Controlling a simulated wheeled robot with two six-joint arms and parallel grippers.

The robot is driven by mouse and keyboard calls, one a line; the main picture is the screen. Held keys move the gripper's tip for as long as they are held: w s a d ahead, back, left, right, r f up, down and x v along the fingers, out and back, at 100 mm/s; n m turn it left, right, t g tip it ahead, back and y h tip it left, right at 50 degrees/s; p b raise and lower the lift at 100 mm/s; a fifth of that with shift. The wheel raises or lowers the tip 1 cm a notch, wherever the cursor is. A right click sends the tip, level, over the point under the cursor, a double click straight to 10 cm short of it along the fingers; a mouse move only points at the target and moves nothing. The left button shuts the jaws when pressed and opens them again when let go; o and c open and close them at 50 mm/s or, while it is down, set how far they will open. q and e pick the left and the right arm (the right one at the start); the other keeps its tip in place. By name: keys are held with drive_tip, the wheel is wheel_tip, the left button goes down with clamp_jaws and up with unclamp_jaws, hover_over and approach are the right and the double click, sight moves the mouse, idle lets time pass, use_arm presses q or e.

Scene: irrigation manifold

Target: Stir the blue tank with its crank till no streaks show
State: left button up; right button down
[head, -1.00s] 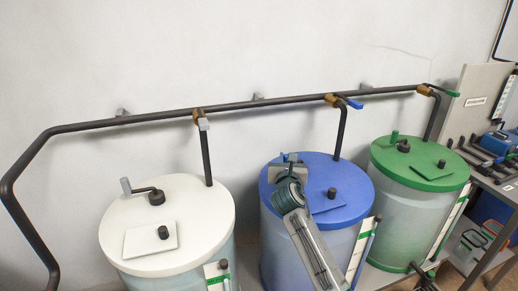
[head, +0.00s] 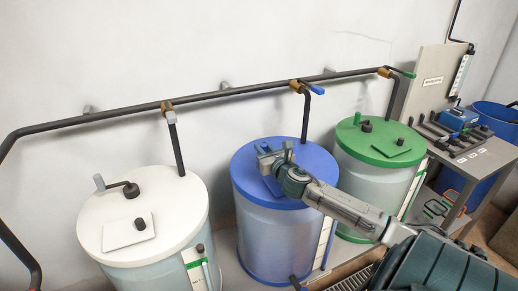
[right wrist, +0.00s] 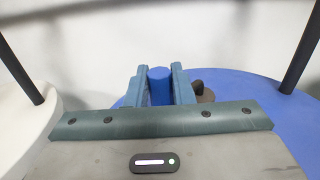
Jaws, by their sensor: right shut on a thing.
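The blue tank (head: 270,240) stands in the middle of the head view, with a flat blue lid (head: 240,172) and a cloudy bluish see-through wall. I cannot make out clear streaks through it. My right gripper (head: 267,158) is over the back left part of this lid. In the right wrist view its fingers (right wrist: 160,86) are shut on the blue crank handle (right wrist: 159,84), which stands upright between them. The dark crank hub (right wrist: 204,92) shows just right of the fingers. My gripper and arm hide most of the crank in the head view. My left gripper is not in view.
A white-lidded tank (head: 165,222) stands left and a green-lidded tank (head: 372,155) right, each with its own crank. A dark pipe (head: 230,93) with valves runs along the wall behind. A bench (head: 485,160) with tools is at the far right.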

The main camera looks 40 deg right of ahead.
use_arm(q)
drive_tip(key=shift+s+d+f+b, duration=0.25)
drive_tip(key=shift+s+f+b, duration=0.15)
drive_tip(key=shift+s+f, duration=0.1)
use_arm(e)
drive_tip(key=shift+s+d+f+n+t+y, duration=0.15)
drive_tip(key=shift+s+n+y, duration=0.1)
drive_tip(key=shift+n+y, duration=0.3)
drive_tip(key=shift+s+d+r+n+t+y, duration=0.15)
drive_tip(key=shift+s+n+y, duration=0.15)
drive_tip(key=shift+y, duration=0.45)
drive_tip(key=shift+f, duration=0.1)
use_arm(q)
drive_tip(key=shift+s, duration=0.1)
use_arm(e)
drive_tip(key=c, duration=1.3)
unclamp_jaws()
drive_tip(key=shift+d, duration=0.1)
drive_tip(key=shift+s, duration=0.1)
